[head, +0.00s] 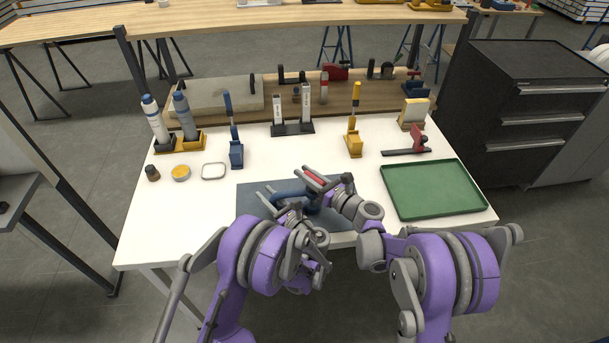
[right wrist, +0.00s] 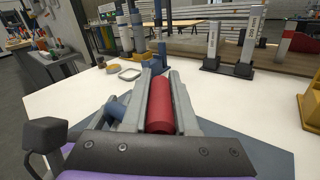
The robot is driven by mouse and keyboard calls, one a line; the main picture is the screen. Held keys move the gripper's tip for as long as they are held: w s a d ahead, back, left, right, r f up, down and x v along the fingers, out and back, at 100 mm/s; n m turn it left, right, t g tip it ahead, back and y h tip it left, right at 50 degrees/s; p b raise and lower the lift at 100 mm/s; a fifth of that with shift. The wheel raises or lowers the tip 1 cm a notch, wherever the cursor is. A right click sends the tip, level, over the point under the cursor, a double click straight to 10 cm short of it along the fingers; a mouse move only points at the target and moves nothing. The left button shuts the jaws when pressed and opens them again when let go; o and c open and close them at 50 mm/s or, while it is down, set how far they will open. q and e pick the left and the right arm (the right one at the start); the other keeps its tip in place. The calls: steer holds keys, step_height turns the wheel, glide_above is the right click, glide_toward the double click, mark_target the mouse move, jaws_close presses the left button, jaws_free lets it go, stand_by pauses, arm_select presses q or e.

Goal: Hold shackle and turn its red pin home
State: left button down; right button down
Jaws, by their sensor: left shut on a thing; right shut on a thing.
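A blue shackle (head: 291,194) is over the dark grey mat at the front of the white table. My left gripper (head: 278,198) is shut on the shackle. The red pin (head: 314,181) lies at the shackle's far right side. My right gripper (head: 320,181) is shut on the red pin. In the right wrist view the red pin (right wrist: 160,105) lies lengthwise between the two grey fingers. Part of the blue shackle (right wrist: 117,108) shows left of the fingers. The joint between pin and shackle is hidden by my grippers, so I cannot tell how far in the pin is.
The dark grey mat (head: 250,205) lies under my grippers. A green tray (head: 432,188) is to the right. Blue and yellow upright tools and bottles stand behind.

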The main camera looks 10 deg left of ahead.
steer(key=m+t+h, duration=0.2)
steer(key=h, duration=0.1)
steer(key=m+t+h, duration=0.1)
steer(key=m+t, duration=0.1)
steer(key=shift+w+d+r+h, duration=0.1)
steer(key=shift+w+d+h, duration=0.2)
steer(key=shift+w+d, duration=0.1)
steer(key=shift+d+m+t+h, duration=0.1)
steer(key=shift+m+t+h, duration=0.2)
steer(key=c, duration=0.7)
jaws_free()
steer(key=v, duration=1.2)
steer(key=shift+c, duration=0.3)
